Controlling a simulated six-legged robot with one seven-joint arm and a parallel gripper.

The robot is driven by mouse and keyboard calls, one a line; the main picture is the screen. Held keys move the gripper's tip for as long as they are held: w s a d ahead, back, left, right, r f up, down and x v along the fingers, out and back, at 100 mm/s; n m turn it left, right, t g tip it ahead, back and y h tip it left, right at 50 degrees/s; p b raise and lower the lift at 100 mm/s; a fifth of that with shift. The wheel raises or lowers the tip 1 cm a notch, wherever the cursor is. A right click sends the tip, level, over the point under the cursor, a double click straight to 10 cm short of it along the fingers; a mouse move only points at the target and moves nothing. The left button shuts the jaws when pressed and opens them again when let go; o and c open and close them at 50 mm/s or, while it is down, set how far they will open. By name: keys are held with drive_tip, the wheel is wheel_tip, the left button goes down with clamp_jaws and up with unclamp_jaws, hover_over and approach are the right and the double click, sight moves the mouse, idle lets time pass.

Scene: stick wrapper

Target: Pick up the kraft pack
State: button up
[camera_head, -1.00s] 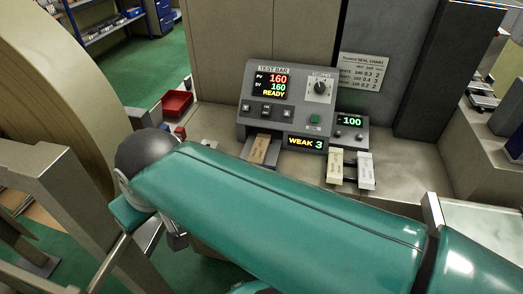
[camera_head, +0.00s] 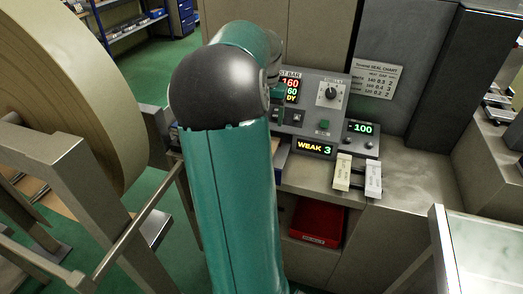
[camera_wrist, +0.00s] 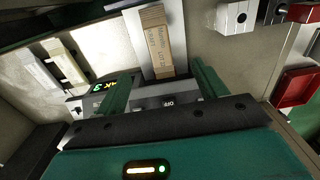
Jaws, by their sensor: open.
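The kraft pack (camera_wrist: 158,44) is a brown, printed stick-shaped pack. In the wrist view it lies on a pale metal plate at the front of the test bar machine (camera_wrist: 168,92). My gripper (camera_wrist: 162,82) is open, with one green finger on each side of the picture's middle. The pack shows beyond the gap between the fingers and nothing is held. I cannot tell how far the fingertips are from it. In the head view my teal arm hides the pack and my gripper.
A cream pack (camera_head: 342,172) and a white pack (camera_head: 373,179) lie to the right on the counter (camera_head: 410,215). The machine's lit display (camera_head: 314,147) reads WEAK 3. A red bin (camera_head: 318,222) sits below the counter. A large roll (camera_head: 75,75) stands at left.

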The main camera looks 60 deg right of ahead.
drive_tip(key=f, duration=0.8)
drive_tip(key=shift+s+d, duration=0.3)
drive_tip(key=shift+s, duration=0.05)
drive_tip(key=shift+w+a+f, duration=0.1)
drive_tip(key=shift+a+f, duration=0.05)
drive_tip(key=shift+f, duration=1.35)
drive_tip(key=shift+w+a+f, duration=0.1)
drive_tip(key=shift+f, duration=1.4)
drive_tip(key=c, duration=1.1)
